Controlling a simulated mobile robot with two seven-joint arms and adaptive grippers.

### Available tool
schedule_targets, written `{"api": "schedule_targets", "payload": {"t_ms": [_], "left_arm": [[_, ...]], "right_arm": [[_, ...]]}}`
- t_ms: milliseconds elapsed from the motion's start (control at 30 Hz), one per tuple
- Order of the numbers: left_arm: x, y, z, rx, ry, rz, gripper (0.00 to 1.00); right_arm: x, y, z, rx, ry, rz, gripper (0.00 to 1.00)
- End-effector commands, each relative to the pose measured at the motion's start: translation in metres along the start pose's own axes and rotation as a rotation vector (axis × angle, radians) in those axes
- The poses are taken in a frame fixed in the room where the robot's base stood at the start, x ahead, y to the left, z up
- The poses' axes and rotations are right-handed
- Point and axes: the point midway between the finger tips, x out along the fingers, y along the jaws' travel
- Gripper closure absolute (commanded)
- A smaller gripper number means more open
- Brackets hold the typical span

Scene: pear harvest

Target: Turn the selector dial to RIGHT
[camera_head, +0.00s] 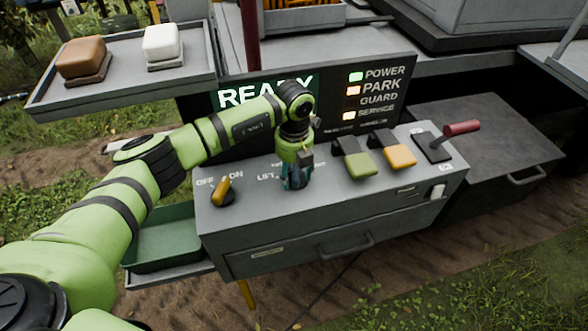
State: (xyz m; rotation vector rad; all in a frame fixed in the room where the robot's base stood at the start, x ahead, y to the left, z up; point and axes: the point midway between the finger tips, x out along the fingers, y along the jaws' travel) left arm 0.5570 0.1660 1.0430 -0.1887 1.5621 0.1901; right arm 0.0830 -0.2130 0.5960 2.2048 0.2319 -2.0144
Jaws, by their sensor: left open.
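My left gripper (295,181) comes in from the left over the grey control panel (330,205). It points down with its teal fingers open, close to the panel top, just right of a partly covered label that starts with "LIFT". A selector dial at that spot is not clearly visible; the gripper and wrist cover the area, and I cannot tell whether the fingers touch anything. A yellow rotary knob (222,189) marked OFF and ON sits to the left on the same panel, apart from the gripper. My right gripper is not in view.
A green lever (358,162), a yellow lever (398,156) and a red-handled lever (461,128) stand right of the gripper. A dark screen (330,110) behind reads READY with POWER, PARK GUARD and SERVICE lights. A tray (120,88) holds brown and white blocks. A green bin (165,240) sits lower left.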

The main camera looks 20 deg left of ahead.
Motion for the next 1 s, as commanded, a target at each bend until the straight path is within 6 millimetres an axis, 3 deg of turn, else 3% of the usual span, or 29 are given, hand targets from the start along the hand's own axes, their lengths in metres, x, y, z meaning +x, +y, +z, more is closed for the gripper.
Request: {"api": "schedule_targets", "payload": {"t_ms": [100,233,633,1000], "left_arm": [[0.0,0.0,0.0,0.0,0.0,0.0,0.5],[0.0,0.0,0.0,0.0,0.0,-0.001,1.0],[0.002,0.0,0.001,0.037,-0.001,-0.001,1.0],[0.005,0.002,0.003,0.276,-0.004,-0.001,1.0]], "right_arm": [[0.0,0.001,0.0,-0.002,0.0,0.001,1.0],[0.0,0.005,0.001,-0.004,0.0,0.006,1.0],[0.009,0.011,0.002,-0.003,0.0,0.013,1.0],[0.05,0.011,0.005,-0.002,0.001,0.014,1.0]]}}
